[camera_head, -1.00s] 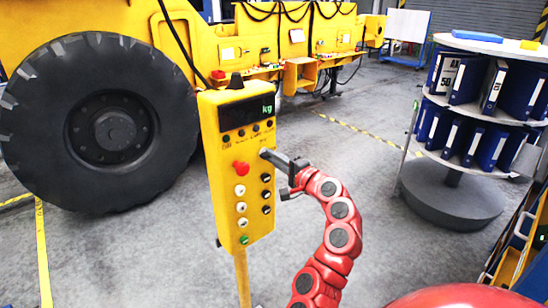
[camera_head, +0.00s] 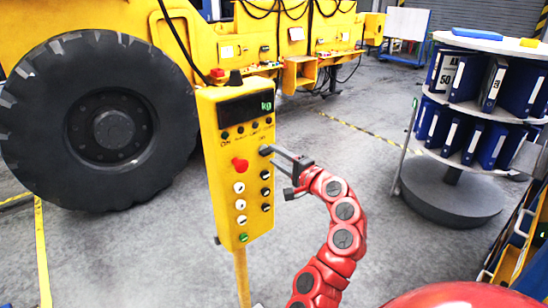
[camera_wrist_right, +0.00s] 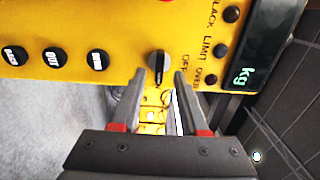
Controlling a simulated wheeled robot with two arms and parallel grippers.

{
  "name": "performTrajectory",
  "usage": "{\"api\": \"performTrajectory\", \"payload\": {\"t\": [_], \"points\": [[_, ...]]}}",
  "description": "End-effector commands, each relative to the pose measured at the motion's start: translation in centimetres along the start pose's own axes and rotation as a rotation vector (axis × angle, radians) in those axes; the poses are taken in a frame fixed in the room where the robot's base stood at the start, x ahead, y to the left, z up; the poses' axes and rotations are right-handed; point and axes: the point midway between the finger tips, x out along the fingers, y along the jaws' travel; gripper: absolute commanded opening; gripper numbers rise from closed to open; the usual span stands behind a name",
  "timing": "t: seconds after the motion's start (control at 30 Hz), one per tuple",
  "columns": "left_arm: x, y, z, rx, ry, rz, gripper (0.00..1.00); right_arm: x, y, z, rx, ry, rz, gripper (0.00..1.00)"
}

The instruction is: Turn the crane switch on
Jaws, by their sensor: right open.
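The yellow crane control box (camera_head: 235,190) stands on a post in the middle of the head view. The switch knob (camera_head: 265,150) is on its right-hand face, below the display; it also shows in the wrist view (camera_wrist_right: 159,62), with the word OFF beside it. I cannot tell which setting the knob is at. My right gripper (camera_head: 275,157) is at this knob, fingers apart. In the wrist view my right gripper (camera_wrist_right: 160,80) has its fingertips on either side of the knob's lower edge, with gaps to it. My left gripper is out of view.
The box carries a red button (camera_head: 239,164) and several other buttons and knobs. A large tyre (camera_head: 105,125) stands to the left. A round binder shelf (camera_head: 480,115) stands at the right.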

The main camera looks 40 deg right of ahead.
Motion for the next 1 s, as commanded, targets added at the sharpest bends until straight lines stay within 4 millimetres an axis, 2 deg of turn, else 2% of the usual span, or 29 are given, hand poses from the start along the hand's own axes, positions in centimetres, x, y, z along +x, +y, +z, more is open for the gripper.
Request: {"api": "performTrajectory", "payload": {"t": [0.17, 0.43, 0.53, 0.73, 1.0], "points": [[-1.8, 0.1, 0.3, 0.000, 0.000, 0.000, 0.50, -3.6, 0.5, -0.1, 0.000, 0.005, -0.003, 0.44], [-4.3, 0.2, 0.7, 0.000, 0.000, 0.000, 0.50, -10.7, 0.6, -0.1, 0.001, 0.007, -0.004, 0.44], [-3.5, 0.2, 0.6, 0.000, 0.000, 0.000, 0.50, -13.1, 0.2, -0.2, 0.002, 0.008, 0.003, 0.44], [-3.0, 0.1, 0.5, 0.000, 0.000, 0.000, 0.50, -15.1, 0.0, -0.2, 0.001, 0.006, 0.002, 0.44], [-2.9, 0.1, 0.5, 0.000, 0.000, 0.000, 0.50, -15.9, 0.1, 0.0, 0.002, -0.001, 0.002, 0.44]]}}
